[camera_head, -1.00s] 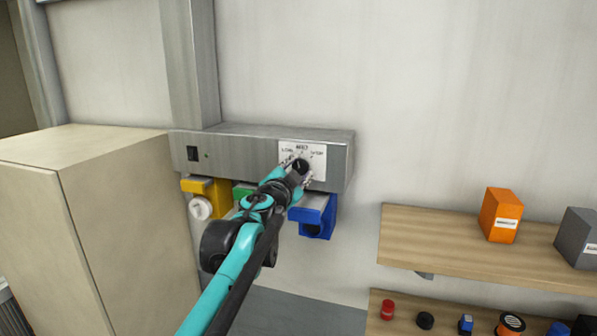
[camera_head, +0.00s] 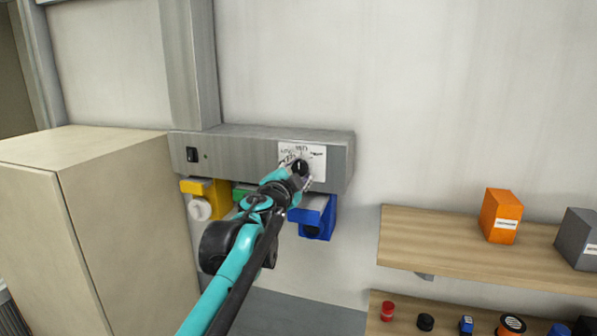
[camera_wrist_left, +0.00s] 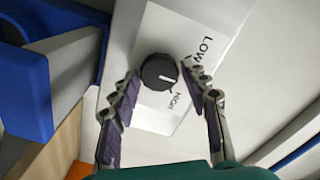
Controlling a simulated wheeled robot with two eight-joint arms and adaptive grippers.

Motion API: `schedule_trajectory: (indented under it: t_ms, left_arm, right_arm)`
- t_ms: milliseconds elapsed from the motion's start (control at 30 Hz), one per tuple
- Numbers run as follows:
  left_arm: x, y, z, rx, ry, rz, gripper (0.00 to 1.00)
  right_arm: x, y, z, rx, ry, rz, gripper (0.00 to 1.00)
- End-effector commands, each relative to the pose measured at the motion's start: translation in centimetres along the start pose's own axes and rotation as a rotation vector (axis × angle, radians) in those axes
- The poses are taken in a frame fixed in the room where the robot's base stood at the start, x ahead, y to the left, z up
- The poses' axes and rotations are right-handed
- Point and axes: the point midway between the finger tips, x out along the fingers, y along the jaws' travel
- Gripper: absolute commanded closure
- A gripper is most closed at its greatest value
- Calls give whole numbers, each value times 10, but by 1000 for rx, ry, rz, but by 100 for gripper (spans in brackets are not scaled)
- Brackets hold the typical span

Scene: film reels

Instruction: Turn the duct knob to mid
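The round black duct knob (camera_head: 300,167) sits on a white label plate (camera_head: 317,160) on the grey wall duct box. The knob (camera_wrist_left: 158,72) also shows in the left wrist view, its white pointer mark aimed rightward, between the words LOW and HIGH. A mid marking is not readable there; a finger covers part of the plate. My left gripper (camera_head: 297,172) is at the knob, one finger on each side. In the left wrist view the gripper (camera_wrist_left: 160,69) looks open around it, fingertips very close to its edges; contact is unclear. My right gripper is not in view.
Yellow (camera_head: 207,190), green (camera_head: 241,191) and blue (camera_head: 313,216) fixtures hang under the duct box (camera_head: 240,152). A beige cabinet (camera_head: 110,220) stands at left. Wooden shelves with an orange box (camera_head: 502,215) and small items are at right.

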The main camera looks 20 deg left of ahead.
Motion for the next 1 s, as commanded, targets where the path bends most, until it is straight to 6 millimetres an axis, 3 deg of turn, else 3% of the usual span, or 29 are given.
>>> schedule_trajectory:
  t_ms: [300, 433, 800, 1000]
  left_arm:
    - [0, 0, 0, -1, 0, 0, 42]
    - [-9, 0, 0, -1, 0, 0, 42]
    - [-82, 0, 0, 0, -1, -1, 42]
    - [-111, 0, 0, 0, 0, 0, 42]
  right_arm:
    - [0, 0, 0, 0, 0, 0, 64]
    - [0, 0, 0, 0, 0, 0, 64]
    - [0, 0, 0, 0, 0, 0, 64]
    - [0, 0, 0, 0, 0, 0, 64]
